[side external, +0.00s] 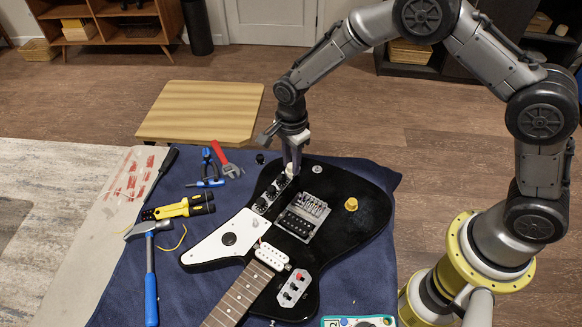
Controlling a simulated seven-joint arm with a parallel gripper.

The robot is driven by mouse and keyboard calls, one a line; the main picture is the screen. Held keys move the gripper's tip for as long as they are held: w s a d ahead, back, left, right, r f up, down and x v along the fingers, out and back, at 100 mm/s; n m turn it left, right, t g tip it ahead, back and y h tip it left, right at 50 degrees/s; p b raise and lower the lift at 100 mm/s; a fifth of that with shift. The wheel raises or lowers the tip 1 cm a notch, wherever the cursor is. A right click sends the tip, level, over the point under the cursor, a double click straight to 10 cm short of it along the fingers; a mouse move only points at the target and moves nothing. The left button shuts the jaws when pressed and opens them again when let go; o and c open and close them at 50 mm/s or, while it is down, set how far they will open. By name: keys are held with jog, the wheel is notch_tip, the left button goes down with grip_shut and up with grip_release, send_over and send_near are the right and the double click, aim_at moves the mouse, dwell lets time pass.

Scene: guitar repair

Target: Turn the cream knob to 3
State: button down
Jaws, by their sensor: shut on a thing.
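The black guitar (340,222) lies on a dark blue cloth with its neck toward the bottom of the picture. A row of knobs sits on a plate near its upper left edge. The cream knob (291,171) is at the top end of this row, small and partly hidden by my fingers. My gripper (292,166) points down from above and is shut on the cream knob. The knob's pointer and any numbers around it are too small to read.
Several black knobs (271,192) stand close beside the cream one. A yellow knob (351,204) and the metal bridge (303,216) are to the right.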

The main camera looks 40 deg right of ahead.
jog(key=c, duration=0.9)
grip_release()
jog(key=shift+r, duration=0.1)
jog(key=shift+r, duration=3.45)
notch_tip(320, 180, up, 6)
jog(key=shift+d, duration=0.1)
